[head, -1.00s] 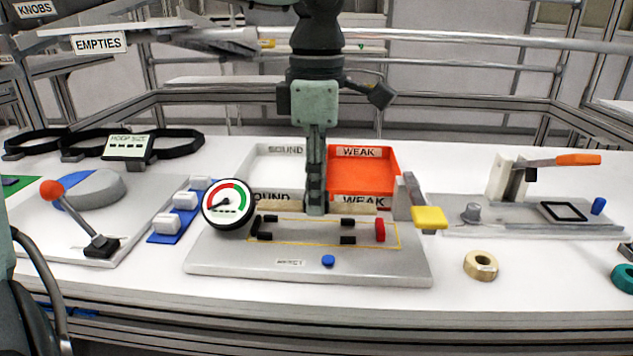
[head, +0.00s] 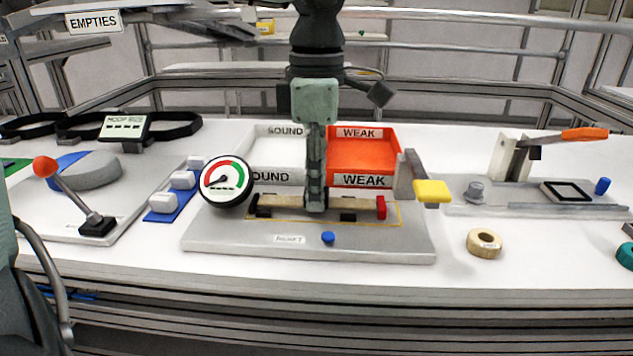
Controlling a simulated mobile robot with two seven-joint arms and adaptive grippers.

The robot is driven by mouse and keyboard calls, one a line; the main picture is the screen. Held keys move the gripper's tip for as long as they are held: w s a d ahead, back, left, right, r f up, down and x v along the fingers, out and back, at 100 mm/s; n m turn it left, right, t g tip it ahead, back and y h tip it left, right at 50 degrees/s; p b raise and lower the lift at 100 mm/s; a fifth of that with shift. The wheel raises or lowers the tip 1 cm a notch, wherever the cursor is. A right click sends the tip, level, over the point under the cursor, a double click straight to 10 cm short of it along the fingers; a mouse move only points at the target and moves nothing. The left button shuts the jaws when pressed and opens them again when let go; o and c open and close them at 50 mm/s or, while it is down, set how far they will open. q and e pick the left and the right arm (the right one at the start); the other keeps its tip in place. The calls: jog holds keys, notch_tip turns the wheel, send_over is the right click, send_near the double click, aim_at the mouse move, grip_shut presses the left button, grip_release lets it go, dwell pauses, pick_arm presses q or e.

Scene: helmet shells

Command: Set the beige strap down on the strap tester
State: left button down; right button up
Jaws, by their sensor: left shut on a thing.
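The strap tester (head: 215,245) is a grey plate at the center of the bench, with a round dial gauge (head: 227,180), a red block (head: 381,207), black blocks and a blue button. The beige strap (head: 345,203) lies lengthwise over the yellow-outlined area of the tester, between the black end at left and the red block. My left gripper (head: 315,208) points straight down and is shut on the strap's middle, hiding that part. Whether the strap fully rests on the plate is hard to tell. My right gripper is not in view.
Behind the tester stand a white SOUND tray (head: 275,152) and an orange WEAK tray (head: 363,155). A yellow-handled lever (head: 432,191) rises at the tester's right end. White blocks (head: 183,180) on a blue strip stand to the left. A beige ring (head: 485,243) lies on clear bench at right.

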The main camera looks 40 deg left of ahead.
pick_arm(q)
jog(key=shift+f+b, duration=0.5)
jog(key=c, duration=1.1)
grip_release()
jog(key=shift+c, duration=0.2)
notch_tip(320, 180, up, 12)
